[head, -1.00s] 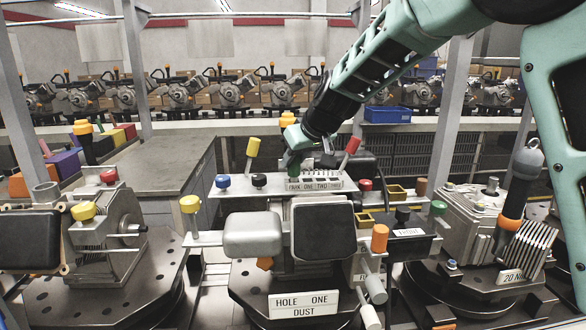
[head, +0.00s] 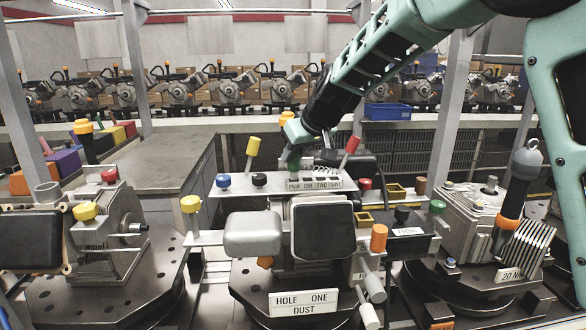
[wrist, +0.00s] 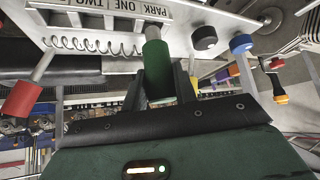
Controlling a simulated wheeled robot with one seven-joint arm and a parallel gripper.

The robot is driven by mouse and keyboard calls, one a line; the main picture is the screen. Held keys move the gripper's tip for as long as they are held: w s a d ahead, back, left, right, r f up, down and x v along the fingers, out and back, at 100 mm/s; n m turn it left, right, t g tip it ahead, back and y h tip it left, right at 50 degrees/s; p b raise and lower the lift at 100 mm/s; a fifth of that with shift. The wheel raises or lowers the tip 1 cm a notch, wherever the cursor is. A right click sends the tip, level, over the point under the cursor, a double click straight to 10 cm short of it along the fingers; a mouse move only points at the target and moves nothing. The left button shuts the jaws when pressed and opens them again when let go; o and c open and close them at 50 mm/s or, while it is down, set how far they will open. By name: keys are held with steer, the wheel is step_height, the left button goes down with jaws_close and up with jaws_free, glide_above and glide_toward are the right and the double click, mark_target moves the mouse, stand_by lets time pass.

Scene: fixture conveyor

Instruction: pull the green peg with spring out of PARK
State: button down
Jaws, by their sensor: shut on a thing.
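The green peg (wrist: 158,72) shows in the wrist view with its grey metal end at the labelled plate (wrist: 118,28), by the word PARK. A coiled spring (wrist: 95,45) runs left from near the metal end, along the plate. My gripper (wrist: 163,90) is shut on the green peg, one dark finger on each side of it. In the head view my gripper (head: 294,158) is at the left end of the PARK ONE TWO label (head: 320,184). How deep the peg sits in PARK cannot be told.
A black knob (wrist: 204,37) and a blue knob (wrist: 241,43) stand on the plate right of the peg in the wrist view. A red-capped lever (wrist: 22,98) leans at the left. In the head view a yellow-capped lever (head: 253,146) and a red-capped lever (head: 352,145) flank my gripper.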

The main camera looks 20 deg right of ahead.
steer(key=shift+r+p, duration=1.75)
steer(key=shift+r, duration=0.7)
